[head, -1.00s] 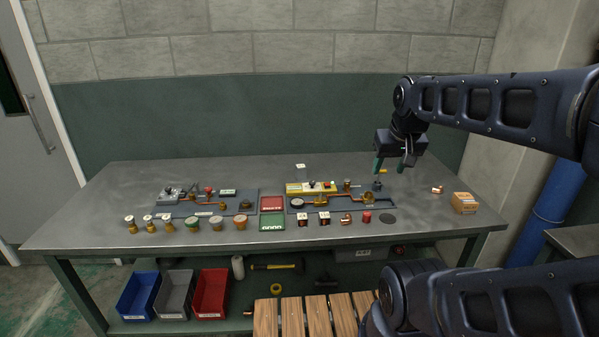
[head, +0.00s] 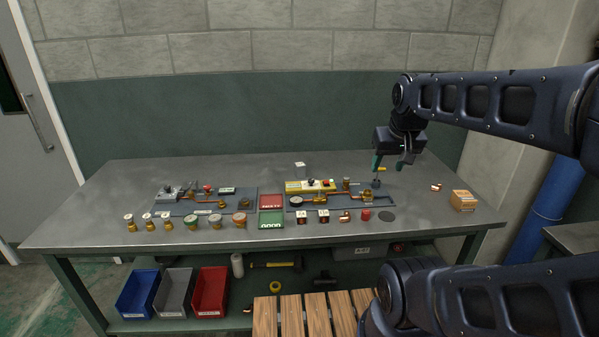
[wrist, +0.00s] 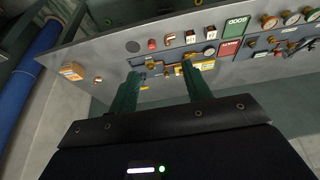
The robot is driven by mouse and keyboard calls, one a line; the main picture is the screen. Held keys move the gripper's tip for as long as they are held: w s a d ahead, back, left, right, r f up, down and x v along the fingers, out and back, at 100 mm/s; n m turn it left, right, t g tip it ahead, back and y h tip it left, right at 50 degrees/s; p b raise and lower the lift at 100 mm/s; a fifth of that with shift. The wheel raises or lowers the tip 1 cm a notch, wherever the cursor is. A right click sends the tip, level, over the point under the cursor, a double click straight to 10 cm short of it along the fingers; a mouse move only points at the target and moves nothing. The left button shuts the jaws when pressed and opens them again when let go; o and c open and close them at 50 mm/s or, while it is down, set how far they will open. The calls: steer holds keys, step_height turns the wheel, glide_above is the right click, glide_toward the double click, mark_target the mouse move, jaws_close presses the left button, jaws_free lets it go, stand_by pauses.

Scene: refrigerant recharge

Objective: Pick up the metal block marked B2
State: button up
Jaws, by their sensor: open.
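Three small metal blocks with pale marked faces show in the head view. One block (head: 300,169) stands alone towards the back of the table, behind the yellow unit. A left block (head: 302,218) and a right block (head: 323,216) stand side by side near the front edge. The front two also show in the wrist view (wrist: 190,37) (wrist: 210,33). The marks are too small to read, so I cannot tell which is B2. My gripper (head: 389,166) is open and empty, above the table's right part, apart from all the blocks. Its green fingers also show in the wrist view (wrist: 160,70).
The grey table (head: 120,205) carries two panels with gauges and copper pipes. A red tray (head: 271,202) and a green tray (head: 272,220) lie between them. Brass-coloured fittings line the front left. A cardboard box (head: 463,200) stands at the right. The back left is clear.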

steer(key=o, duration=0.3)
steer(key=shift+o, duration=0.2)
steer(key=w+a+r+n+g+h, duration=0.1)
steer(key=w+r+n, duration=0.15)
steer(key=w, duration=0.55)
steer(key=w+a+r+n, duration=0.1)
steer(key=w+r+n, duration=0.15)
steer(key=w, duration=0.55)
steer(key=n+g+h, duration=0.3)
steer(key=n, duration=1.2)
glide_above(301, 169)
steer(key=w+a, duration=0.2)
steer(key=a, duration=0.1)
step_height(301, 169, down, 29)
steer(key=x, duration=0.5)
steer(key=shift+w+a+f, duration=0.1)
steer(key=shift+x, duration=2.7)
jaws_close()
